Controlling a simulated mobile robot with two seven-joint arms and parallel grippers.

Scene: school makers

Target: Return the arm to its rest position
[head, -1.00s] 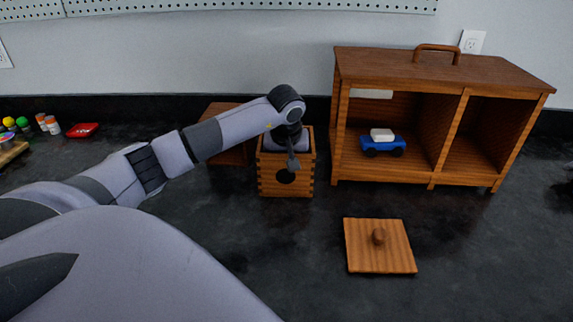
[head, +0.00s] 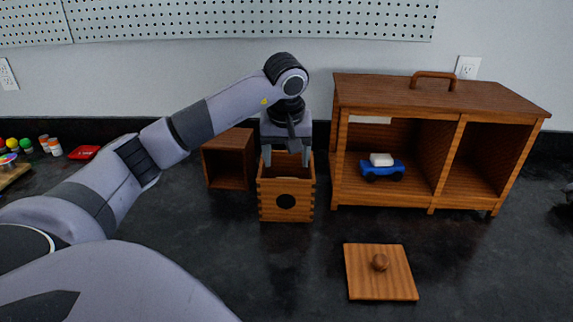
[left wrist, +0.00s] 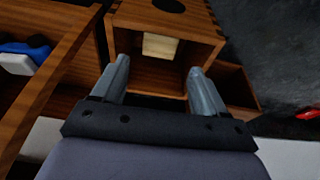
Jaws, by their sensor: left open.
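My left gripper (head: 287,157) is open and points down at the mouth of a wooden box (head: 286,205) with a dark round spot on its front. In the left wrist view, the open fingers (left wrist: 160,85) have nothing between them. Below them, a pale block (left wrist: 160,46) lies inside the box. My left arm reaches in from the left of the head view. My right gripper is not in view.
A wooden cabinet (head: 440,90) with a handle stands at right, holding a blue toy car (head: 382,170). A lid with a knob (head: 378,284) lies in front. A small open wooden box (head: 228,162) stands behind left. A red tray (head: 84,153) sits far left.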

